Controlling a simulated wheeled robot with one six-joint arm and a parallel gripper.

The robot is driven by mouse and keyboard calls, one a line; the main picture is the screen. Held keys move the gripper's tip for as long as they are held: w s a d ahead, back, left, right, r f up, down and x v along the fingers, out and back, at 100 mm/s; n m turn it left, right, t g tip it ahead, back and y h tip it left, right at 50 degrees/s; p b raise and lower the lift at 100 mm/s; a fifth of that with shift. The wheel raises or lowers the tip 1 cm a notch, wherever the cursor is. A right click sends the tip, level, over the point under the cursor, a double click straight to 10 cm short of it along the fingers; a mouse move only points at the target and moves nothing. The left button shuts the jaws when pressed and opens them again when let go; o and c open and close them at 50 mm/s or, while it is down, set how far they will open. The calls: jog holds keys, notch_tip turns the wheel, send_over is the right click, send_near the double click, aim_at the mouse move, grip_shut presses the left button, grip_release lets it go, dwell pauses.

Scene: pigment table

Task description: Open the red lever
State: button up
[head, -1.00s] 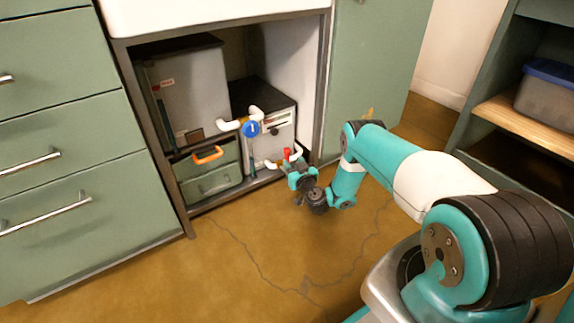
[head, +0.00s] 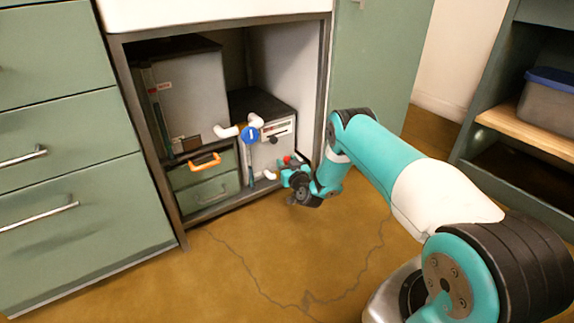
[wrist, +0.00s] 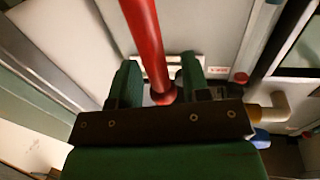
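The red lever (wrist: 147,40) runs between the two green fingers of my gripper (wrist: 160,82) in the wrist view, with its lower end at a red collar. The fingers are apart, and a gap shows beside the lever, so my gripper is open around it. In the head view, only a small red part of the lever (head: 287,159) shows above my gripper (head: 284,178), low at the front right of the cabinet opening. My gripper hides the rest of it there.
A blue round valve handle (head: 251,134) on white pipes is above left of my gripper. Behind are a grey box (head: 185,95) and a white-fronted unit (head: 268,153). A green case (head: 212,192) with an orange handle stands left. The cabinet's right post (head: 325,100) is close to my arm.

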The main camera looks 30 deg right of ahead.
grip_shut()
jog(key=shift+d, duration=0.15)
jog(key=d+f+m+g+y+b, duration=0.1)
jog(key=d+f+m, duration=0.3)
jog(key=d+m, duration=0.3)
jog(key=shift+f+m+g+y+b, duration=0.15)
jog(key=shift+m+g+y+b, duration=0.2)
jog(key=shift+m, duration=1.35)
